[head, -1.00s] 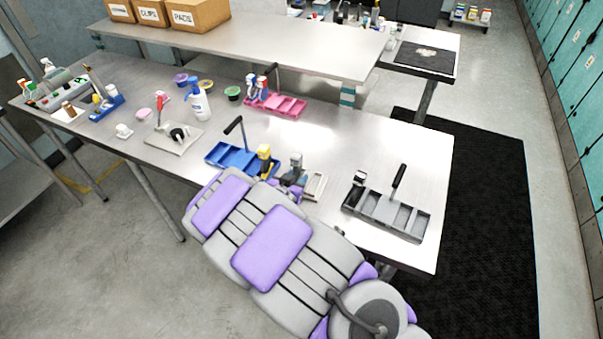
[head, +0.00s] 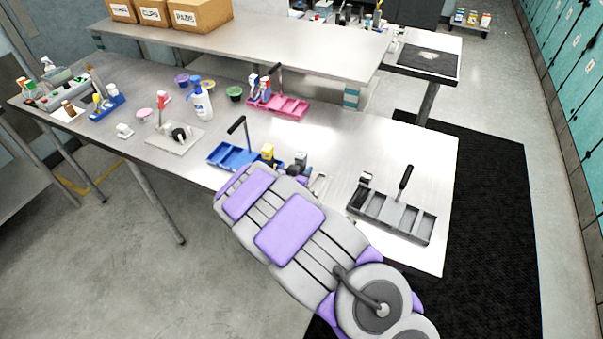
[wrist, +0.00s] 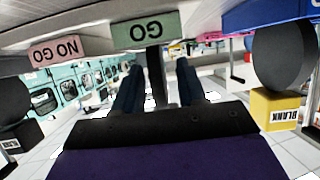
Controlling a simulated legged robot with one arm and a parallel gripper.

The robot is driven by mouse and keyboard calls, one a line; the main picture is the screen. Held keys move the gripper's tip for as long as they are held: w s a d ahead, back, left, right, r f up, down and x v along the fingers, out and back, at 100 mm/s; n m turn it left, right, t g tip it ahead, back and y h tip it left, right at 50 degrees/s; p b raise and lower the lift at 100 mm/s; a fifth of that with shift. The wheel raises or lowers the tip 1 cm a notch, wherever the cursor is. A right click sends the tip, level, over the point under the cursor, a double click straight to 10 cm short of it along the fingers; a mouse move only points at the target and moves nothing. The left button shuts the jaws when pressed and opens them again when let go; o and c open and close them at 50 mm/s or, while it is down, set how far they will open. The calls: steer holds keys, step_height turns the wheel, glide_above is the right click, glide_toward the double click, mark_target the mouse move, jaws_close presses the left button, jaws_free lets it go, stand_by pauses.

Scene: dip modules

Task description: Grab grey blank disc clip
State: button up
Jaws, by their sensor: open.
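In the wrist view, which is upside down, a dark grey disc (wrist: 283,55) adjoins a yellow block marked BLANK (wrist: 274,108) at the right. Another dark grey disc (wrist: 12,100) with a black block is cut off at the left edge. My gripper (wrist: 160,88) is open, its two dark fingers apart with nothing held. A dark post below the GO plate (wrist: 152,32) shows between the fingers. In the head view the yellow block (head: 268,152) stands by the blue tray (head: 232,156); a grey piece (head: 300,161) is to its right. My arm hides the gripper there.
A pink NO GO plate (wrist: 55,50) is beside the GO plate. A grey tray (head: 392,217) with a black handle lies to the right, a pink tray (head: 285,107) behind. A white bottle (head: 201,103) stands farther back. The tabletop (head: 370,145) between is clear.

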steer(key=shift+a, duration=0.4)
steer(key=shift+a+f, duration=0.1)
steer(key=shift+a, duration=0.1)
steer(key=shift+c, duration=1.5)
steer(key=shift+d, duration=0.9)
jaws_close()
steer(key=shift+a, duration=0.45)
steer(key=shift+r, duration=0.2)
